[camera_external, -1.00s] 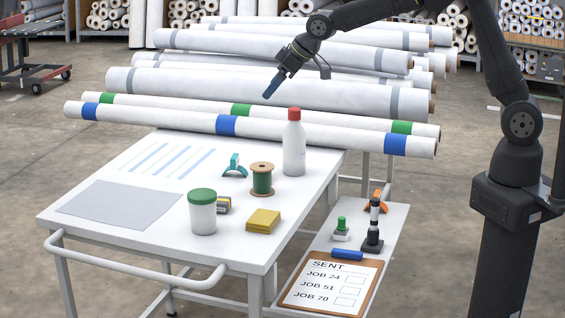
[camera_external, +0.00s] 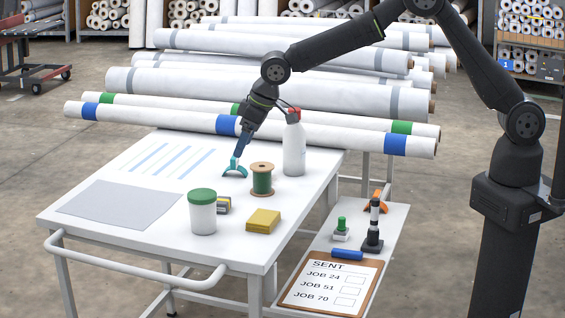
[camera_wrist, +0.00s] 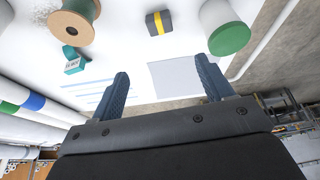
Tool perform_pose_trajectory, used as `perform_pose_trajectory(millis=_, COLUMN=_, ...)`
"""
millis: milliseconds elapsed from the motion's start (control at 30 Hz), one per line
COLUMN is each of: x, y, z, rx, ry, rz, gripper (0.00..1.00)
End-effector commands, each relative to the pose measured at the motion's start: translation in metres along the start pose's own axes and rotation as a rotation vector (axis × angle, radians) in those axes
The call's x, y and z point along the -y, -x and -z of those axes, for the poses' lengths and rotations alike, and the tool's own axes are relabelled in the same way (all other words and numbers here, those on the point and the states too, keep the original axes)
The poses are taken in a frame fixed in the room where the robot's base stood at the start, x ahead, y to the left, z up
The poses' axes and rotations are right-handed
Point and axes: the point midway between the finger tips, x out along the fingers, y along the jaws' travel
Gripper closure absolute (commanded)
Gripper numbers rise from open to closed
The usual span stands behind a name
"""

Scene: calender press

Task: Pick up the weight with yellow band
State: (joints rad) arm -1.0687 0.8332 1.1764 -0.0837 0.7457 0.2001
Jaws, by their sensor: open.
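The weight with yellow band (camera_external: 223,204) is a small dark block with a yellow stripe. It lies on the white table, partly hidden behind the green-lidded jar in the external view. In the wrist view the weight (camera_wrist: 154,24) shows near the top, beyond my fingertips. My gripper (camera_external: 240,157) is above the back of the table, just over or in front of the teal tool; I cannot tell if they touch. In the wrist view my gripper (camera_wrist: 163,68) has its blue fingers wide apart with nothing between them.
The jar with the green lid (camera_external: 202,212) stands close beside the weight. The green spool (camera_external: 262,180), white bottle (camera_external: 294,150), teal tool (camera_external: 236,172) and yellow pad (camera_external: 263,221) are also on the table. A grey sheet (camera_external: 118,211) lies flat at left. Long rolls (camera_external: 270,128) lie behind.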

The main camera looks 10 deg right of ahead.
Motion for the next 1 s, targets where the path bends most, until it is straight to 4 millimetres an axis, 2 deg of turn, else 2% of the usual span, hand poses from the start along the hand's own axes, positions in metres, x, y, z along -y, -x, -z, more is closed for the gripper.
perform_pose_trajectory(millis=500, x=-0.001, y=-0.097, z=-0.001, rx=0.001, ry=0.0, rz=0.0, gripper=0.27)
perform_pose_trajectory(millis=833, x=0.0, y=-0.122, z=-0.002, rx=0.001, ry=0.001, rz=0.0, gripper=0.27)
perform_pose_trajectory(millis=1000, x=0.001, y=-0.147, z=-0.007, rx=0.001, ry=0.001, rz=0.0, gripper=0.27)
